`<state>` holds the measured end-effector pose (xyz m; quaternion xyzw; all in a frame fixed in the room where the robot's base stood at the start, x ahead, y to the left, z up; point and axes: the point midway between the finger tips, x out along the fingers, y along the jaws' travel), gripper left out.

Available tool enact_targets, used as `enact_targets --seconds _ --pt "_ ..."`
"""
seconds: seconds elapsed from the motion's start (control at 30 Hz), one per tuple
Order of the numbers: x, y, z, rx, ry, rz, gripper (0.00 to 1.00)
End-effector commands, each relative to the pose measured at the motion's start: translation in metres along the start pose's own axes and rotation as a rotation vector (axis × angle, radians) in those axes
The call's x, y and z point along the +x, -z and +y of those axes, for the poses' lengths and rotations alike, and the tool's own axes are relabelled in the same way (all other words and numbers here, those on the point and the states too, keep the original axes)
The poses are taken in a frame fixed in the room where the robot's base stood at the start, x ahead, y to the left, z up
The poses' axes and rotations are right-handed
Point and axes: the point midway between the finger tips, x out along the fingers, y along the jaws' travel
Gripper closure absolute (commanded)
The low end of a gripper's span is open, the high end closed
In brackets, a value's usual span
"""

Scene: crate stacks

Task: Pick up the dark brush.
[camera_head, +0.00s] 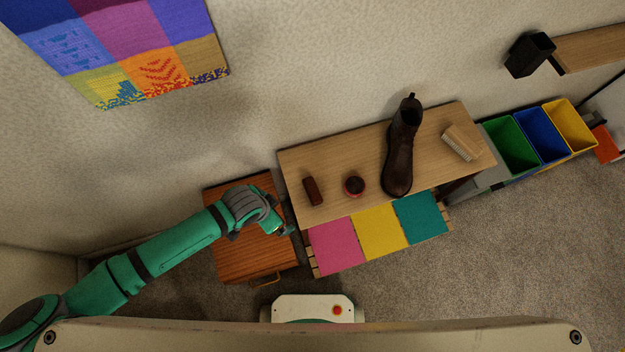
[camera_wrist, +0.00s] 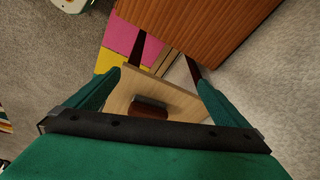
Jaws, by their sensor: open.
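The dark brush (camera_head: 313,191) is a small reddish-brown block lying near the left end of a light wooden bench (camera_head: 335,153). In the wrist view the dark brush (camera_wrist: 150,108) appears between the fingers, partly cut off by my gripper's body. My gripper (camera_head: 288,230) is beside the bench's left front corner, over the edge of a brown cabinet, apart from the brush. In the wrist view my gripper (camera_wrist: 154,82) has its fingers spread, with nothing held between them.
The brown wooden cabinet (camera_head: 235,255) is left of the bench. Pink, yellow and teal cushions (camera_head: 378,230) lie in front. Coloured bins (camera_head: 511,145) stand at right.

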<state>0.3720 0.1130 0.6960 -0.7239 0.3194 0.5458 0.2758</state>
Motion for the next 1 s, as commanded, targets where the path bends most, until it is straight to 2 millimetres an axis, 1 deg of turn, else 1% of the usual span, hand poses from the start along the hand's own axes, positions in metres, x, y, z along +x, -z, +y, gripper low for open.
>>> enact_targets --seconds 0.03,0.17,0.3,0.4,0.5,0.6,0.7,0.77,1.0 --pt "0.001 0.017 -0.004 0.037 -0.009 -0.023 0.00" --pt "-0.002 0.057 -0.011 0.114 -0.032 -0.091 0.00" --pt "-0.007 0.099 -0.009 0.192 -0.056 -0.156 0.00" --pt "-0.012 0.124 -0.004 0.238 -0.069 -0.194 0.00" --pt "-0.016 0.141 0.001 0.271 -0.080 -0.221 0.00" --pt "-0.019 0.152 0.005 0.291 -0.086 -0.237 0.00" --pt "-0.017 0.155 0.007 0.299 -0.090 -0.246 0.00" --pt "-0.011 0.154 0.007 0.299 -0.090 -0.247 0.00" --pt "0.022 0.145 0.009 0.299 -0.091 -0.247 0.00"
